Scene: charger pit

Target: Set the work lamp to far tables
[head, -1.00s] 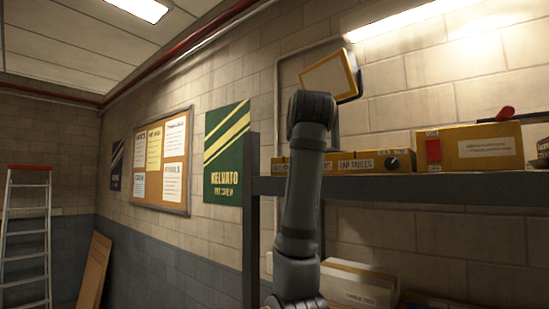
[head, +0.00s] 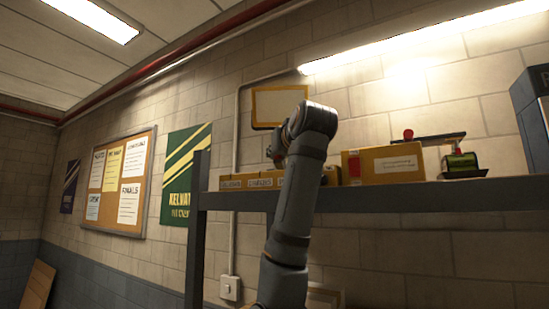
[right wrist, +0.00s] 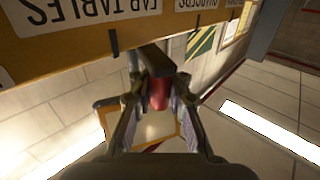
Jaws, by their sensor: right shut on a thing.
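A long yellow box (head: 232,183) with white labels lies along the shelf edge. In the right wrist view the box (right wrist: 75,48) shows upside-down labels, one reading "FAR TABLES" (right wrist: 100,8) and another partly readable "CHARGES" (right wrist: 194,4). A dark lever (right wrist: 156,60) with a red grip (right wrist: 159,94) stands out from it, about at the gap between these labels. My right gripper (right wrist: 160,100) is shut on the red grip. In the head view my right gripper (head: 276,156) is partly hidden by my own arm. A yellow-framed pale panel (head: 280,104), perhaps the work lamp, hangs above. My left gripper is not in view.
The dark shelf (head: 430,194) runs across the right side. A yellow box with a red patch (head: 392,163), a small green item (head: 461,162) and a blue cabinet (head: 533,120) are on the right. A corkboard (head: 121,182) and a green poster (head: 182,180) hang on the left wall.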

